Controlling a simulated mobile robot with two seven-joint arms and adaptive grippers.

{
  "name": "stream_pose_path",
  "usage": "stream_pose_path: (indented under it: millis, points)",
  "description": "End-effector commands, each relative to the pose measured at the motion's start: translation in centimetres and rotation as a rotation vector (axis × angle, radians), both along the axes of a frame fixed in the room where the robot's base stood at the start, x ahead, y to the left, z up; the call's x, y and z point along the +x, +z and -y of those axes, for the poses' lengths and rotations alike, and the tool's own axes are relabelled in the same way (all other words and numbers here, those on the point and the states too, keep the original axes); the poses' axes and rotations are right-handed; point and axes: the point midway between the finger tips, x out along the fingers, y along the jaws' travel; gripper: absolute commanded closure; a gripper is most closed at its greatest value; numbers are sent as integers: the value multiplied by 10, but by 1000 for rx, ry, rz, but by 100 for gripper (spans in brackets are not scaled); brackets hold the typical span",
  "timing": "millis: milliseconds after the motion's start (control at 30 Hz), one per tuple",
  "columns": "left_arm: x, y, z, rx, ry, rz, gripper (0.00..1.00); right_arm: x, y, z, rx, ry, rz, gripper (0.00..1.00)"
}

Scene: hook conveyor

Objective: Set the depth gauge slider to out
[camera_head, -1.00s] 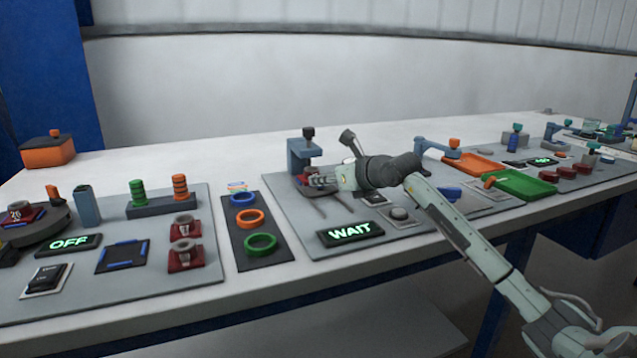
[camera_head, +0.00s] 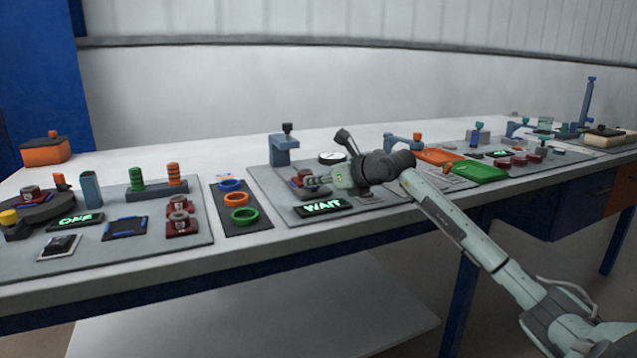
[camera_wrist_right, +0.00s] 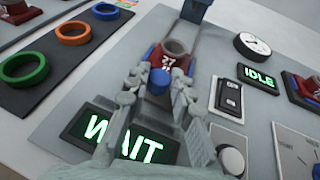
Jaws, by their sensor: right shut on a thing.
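A red block marked 27 (camera_wrist_right: 174,62), with a dark ring on top and a blue knob (camera_wrist_right: 158,82) in front, sits between two grey rails. I take this carriage to be the slider. In the head view the red block (camera_head: 299,180) is partly hidden by my gripper. It stands out in front of a blue post (camera_head: 284,150) at the far end of the rails. My right gripper (camera_wrist_right: 157,92) is shut on the blue knob; it also shows in the head view (camera_head: 318,181). My left gripper is out of view.
A lit WAIT display (camera_wrist_right: 122,135) lies close beside my gripper. A white dial (camera_wrist_right: 252,45), a rocker switch (camera_wrist_right: 229,98), an IDLE display (camera_wrist_right: 258,78) and a round button (camera_wrist_right: 231,160) are to the right. Coloured rings lie on a dark mat (camera_head: 240,196) to the left.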

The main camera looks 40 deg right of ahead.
Motion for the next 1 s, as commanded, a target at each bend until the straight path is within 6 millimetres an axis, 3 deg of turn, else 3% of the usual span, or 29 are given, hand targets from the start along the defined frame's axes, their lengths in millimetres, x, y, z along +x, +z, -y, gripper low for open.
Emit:
stream_pose_path:
  millis: [433, 467, 600, 1000]
  points:
    - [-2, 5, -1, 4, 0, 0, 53, -1, -1, -1, 1, 3, -6, 100]
    - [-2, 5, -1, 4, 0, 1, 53, -1, -1, -1, 1, 3, -6, 74]
    - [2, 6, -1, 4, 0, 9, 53, -1, -1, -1, 1, 2, -3, 56]
    - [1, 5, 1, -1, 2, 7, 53, -6, 2, 1, -1, -1, 0, 56]
